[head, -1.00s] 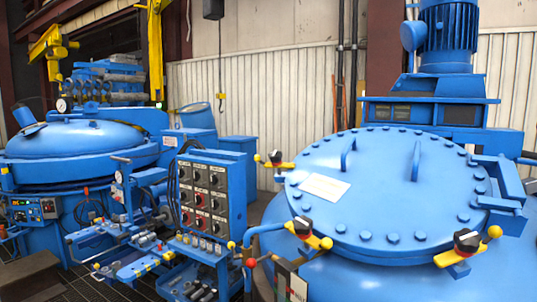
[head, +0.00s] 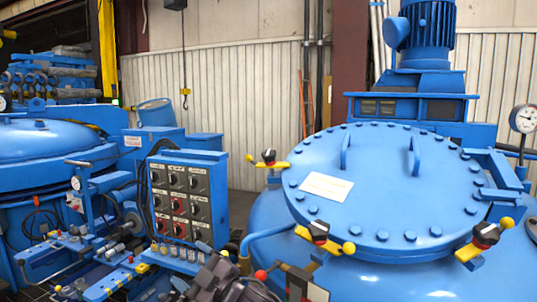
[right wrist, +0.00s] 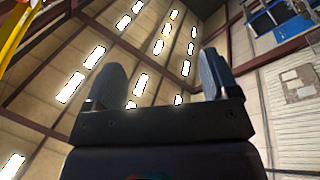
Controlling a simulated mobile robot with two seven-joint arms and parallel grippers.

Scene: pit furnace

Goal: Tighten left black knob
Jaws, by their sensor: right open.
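The left black knob (head: 269,156) sits on a yellow clamp lever at the left rim of the round blue lid (head: 385,195) in the head view. Two similar clamps show: a front black knob (head: 318,230) and a right black knob (head: 486,234), both on yellow levers with ball ends. My right gripper shows in the right wrist view (right wrist: 165,78) with its two dark fingers apart and nothing between them. In the head view a dark part of my right arm is at the bottom, below and left of the left knob and well apart from it. My left gripper is not in view.
A blue control panel (head: 189,200) with several dials stands left of the lidded vessel. A bent blue pipe and a red ball handle (head: 261,275) are in front of it. Another blue vessel (head: 50,145) is at far left. A hook (head: 185,98) hangs behind.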

